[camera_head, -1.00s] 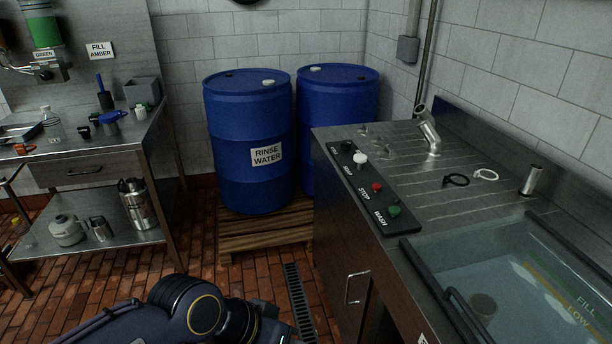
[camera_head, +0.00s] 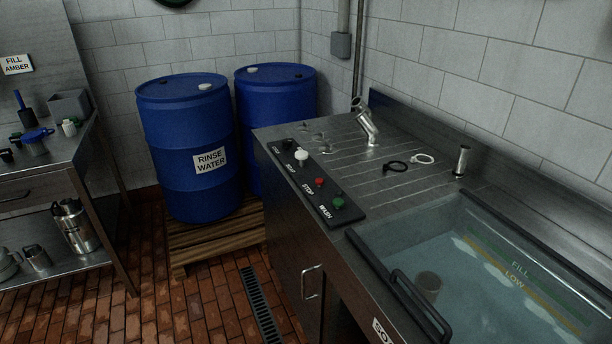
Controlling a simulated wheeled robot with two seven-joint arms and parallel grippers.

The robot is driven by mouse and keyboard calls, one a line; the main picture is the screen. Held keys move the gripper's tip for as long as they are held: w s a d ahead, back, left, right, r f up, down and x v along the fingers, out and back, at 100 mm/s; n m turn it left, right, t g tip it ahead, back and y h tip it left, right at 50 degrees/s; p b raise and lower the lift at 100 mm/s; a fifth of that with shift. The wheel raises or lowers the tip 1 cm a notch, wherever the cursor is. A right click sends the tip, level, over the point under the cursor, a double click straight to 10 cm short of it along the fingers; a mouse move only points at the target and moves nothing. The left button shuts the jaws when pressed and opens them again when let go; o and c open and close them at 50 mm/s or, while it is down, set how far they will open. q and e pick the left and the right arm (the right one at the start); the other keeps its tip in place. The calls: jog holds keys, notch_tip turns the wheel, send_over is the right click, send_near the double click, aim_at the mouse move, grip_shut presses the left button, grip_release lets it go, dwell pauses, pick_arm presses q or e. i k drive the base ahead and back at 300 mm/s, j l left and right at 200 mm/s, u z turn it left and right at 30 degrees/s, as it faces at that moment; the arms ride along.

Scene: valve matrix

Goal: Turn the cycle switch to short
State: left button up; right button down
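A black control panel (camera_head: 327,209) lies along the left edge of the steel counter. Neither of my grippers is in view.
A water-filled sink (camera_head: 452,262) with a black-handled basket edge (camera_head: 420,305) is at the near right. Blue drums (camera_head: 188,120) stand on a wooden pallet (camera_head: 190,250). Brick floor is free at left.

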aim_at(287, 143)
jog(key=i+j+u, duration=0.2)
jog(key=i+j, duration=0.15)
jog(key=i, duration=0.35)
jog(key=i+j+u, duration=0.25)
jog(key=i, duration=0.5)
jog(key=i+j+u, duration=0.2)
jog(key=i, duration=0.5)
jog(key=l, duration=0.1)
